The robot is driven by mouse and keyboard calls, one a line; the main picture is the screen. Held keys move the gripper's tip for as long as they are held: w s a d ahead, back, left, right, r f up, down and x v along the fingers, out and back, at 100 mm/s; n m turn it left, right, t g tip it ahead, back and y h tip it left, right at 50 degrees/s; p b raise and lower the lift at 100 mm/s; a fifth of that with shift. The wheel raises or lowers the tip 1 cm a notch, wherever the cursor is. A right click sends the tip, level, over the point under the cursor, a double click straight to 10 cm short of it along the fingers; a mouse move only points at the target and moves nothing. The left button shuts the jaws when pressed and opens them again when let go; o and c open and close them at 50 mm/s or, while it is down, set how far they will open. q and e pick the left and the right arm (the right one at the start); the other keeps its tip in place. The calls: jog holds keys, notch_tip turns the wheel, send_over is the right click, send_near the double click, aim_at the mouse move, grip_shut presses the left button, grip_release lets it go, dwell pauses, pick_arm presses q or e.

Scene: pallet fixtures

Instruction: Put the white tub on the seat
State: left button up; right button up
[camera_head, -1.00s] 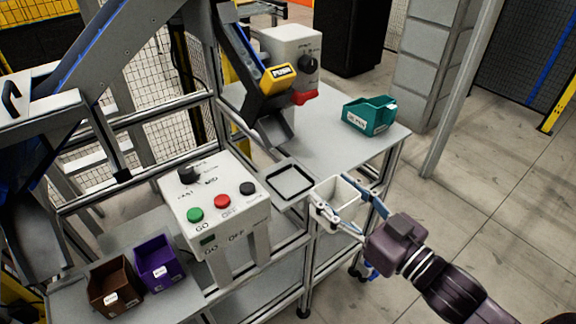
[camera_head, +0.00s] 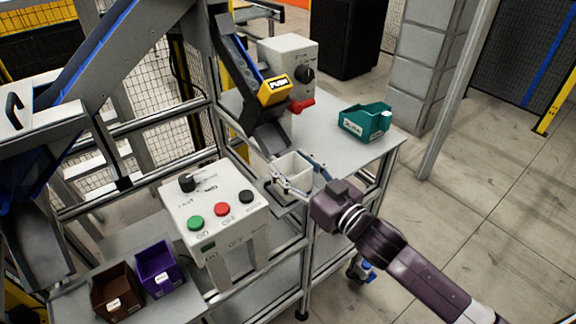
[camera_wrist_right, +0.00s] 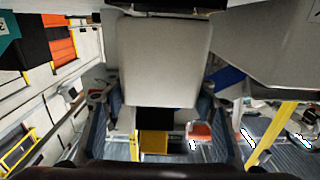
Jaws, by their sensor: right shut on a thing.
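The white tub (camera_head: 291,168) is held in my right gripper (camera_head: 293,176), with one finger on each side of it. It looks roughly upright, over the dark-rimmed square seat (camera_head: 266,186) on the grey table. The tub and fingers hide most of the seat, so I cannot tell whether the tub touches it. In the right wrist view the tub (camera_wrist_right: 158,60) fills the upper middle between the fingers (camera_wrist_right: 160,112). My left gripper is not in view.
A chute (camera_head: 268,138) with a yellow flap ends just behind the tub. The white control box (camera_head: 213,210) stands close on the left. A teal bin (camera_head: 366,122) sits at the table's right; brown (camera_head: 116,290) and purple (camera_head: 160,267) bins are front left.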

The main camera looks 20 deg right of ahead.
jog(key=shift+w+a+f, duration=0.25)
jog(key=shift+w+f, duration=0.35)
jog(key=shift+w, duration=0.15)
jog(key=shift+f, duration=0.2)
jog(key=shift+s, duration=0.15)
jog(key=shift+f, duration=0.1)
jog(key=o, duration=1.1)
jog(key=shift+o, duration=0.3)
